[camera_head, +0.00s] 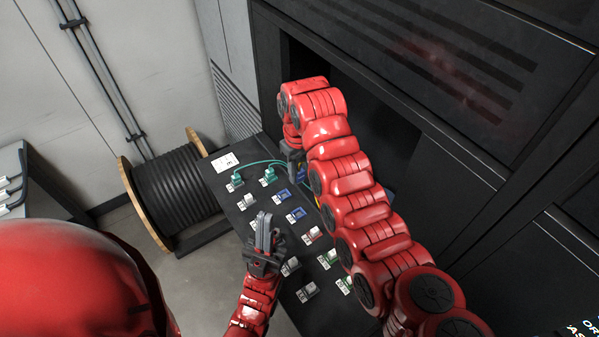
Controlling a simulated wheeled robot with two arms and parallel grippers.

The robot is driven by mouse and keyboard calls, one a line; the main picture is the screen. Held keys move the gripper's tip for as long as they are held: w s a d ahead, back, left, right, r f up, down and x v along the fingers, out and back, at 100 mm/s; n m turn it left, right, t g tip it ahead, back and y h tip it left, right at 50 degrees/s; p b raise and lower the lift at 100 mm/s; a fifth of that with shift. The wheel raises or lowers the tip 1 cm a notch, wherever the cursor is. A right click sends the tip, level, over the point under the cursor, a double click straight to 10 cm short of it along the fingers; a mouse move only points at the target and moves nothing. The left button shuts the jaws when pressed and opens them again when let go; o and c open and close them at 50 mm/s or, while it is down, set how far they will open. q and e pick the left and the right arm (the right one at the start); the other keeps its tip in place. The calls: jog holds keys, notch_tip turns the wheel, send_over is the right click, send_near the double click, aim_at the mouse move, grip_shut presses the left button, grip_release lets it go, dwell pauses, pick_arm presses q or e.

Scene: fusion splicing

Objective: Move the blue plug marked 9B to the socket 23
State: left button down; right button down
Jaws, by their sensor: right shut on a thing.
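Two blue plugs, one (283,195) nearer the back and one (297,214) in front of it, sit on the dark sloping panel (232,208). Their markings are too small to read, so I cannot tell which is 9B or which socket is 23. My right gripper (294,166) points down at the panel's back right edge, beyond the blue plugs. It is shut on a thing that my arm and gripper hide. My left gripper (264,222) is over the panel's left middle, its fingers pointing up in the picture. The gap between its fingers is unclear.
A cable spool (178,190) stands left. A dark cabinet (430,70) rises behind.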

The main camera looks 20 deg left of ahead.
jog(key=shift+w+a+f, duration=0.2)
jog(key=shift+f, duration=0.05)
jog(key=shift+s+d+f+b, duration=0.15)
jog(key=shift+d+f+b, duration=0.05)
jog(key=shift+f+b, duration=0.45)
jog(key=b, duration=0.8)
send_near(296, 217)
jog(key=f, duration=0.1)
jog(key=w+f, duration=0.1)
jog(key=f, duration=0.3)
jog(key=shift+w+d+f, duration=0.2)
jog(key=shift+w, duration=0.1)
jog(key=shift+s+r+b, duration=0.15)
jog(key=shift+b, duration=0.4)
jog(key=shift+s+a+f+b, duration=0.1)
jog(key=shift+s+f+b, duration=0.25)
jog(key=shift+f, duration=0.25)
jog(key=shift+s+a+f+b, duration=0.1)
jog(key=shift+s+f+b, duration=0.1)
jog(key=shift+f+b, duration=0.35)
jog(key=shift+c, duration=2.4)
grip_release()
jog(key=shift+w, duration=0.1)
jog(key=shift+w+r, duration=0.15)
jog(key=shift+r, duration=0.05)
